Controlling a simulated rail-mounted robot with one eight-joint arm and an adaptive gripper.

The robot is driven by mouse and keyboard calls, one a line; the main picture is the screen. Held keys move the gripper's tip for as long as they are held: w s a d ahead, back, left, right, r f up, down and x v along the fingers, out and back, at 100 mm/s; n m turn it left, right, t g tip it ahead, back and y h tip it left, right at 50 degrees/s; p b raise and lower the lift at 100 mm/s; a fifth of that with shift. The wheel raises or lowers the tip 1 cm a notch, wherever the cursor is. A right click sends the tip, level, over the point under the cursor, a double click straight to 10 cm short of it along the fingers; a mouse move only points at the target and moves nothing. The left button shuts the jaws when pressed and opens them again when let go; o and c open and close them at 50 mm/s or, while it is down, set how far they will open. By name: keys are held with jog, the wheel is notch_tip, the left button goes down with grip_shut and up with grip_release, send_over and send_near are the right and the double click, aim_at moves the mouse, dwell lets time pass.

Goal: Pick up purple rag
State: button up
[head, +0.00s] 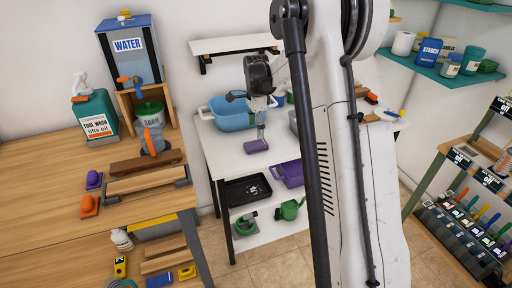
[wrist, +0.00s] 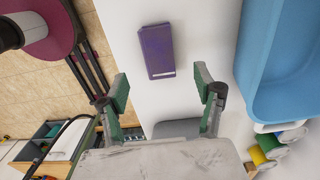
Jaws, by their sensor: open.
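The purple rag (head: 255,146) is a folded, flat block on the white table, near its front edge. In the wrist view the purple rag (wrist: 157,52) lies beyond my fingertips, between their lines and slightly left of centre, with a small pale mark on its near edge. My gripper (wrist: 163,86) is open and empty, with its two green-padded fingers spread apart. In the head view my gripper (head: 262,128) points down just above the rag; whether it touches cannot be told there.
A blue basin (head: 232,119) stands on the white table behind the rag; it is close on the right in the wrist view (wrist: 278,55). A purple bin (head: 288,174), a black tray (head: 247,190) and a green watering can (head: 290,209) sit below. A wooden workbench (head: 45,150) is at left.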

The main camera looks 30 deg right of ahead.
aim_at(256, 144)
jog(key=shift+s+f, duration=0.1)
jog(key=shift+f, duration=4.05)
jog(key=c, duration=1.1)
jog(key=shift+r, duration=0.1)
jog(key=shift+r, duration=0.65)
notch_tip(256, 144, up, 3)
jog(key=a+r, duration=0.2)
jog(key=a, duration=0.2)
jog(key=s+a+r, duration=0.1)
jog(key=a+r, duration=0.1)
jog(key=a, duration=0.1)
jog(key=s+a+r, duration=0.1)
jog(key=a+r, duration=0.1)
jog(key=a, duration=0.2)
jog(key=shift+a+r, duration=0.3)
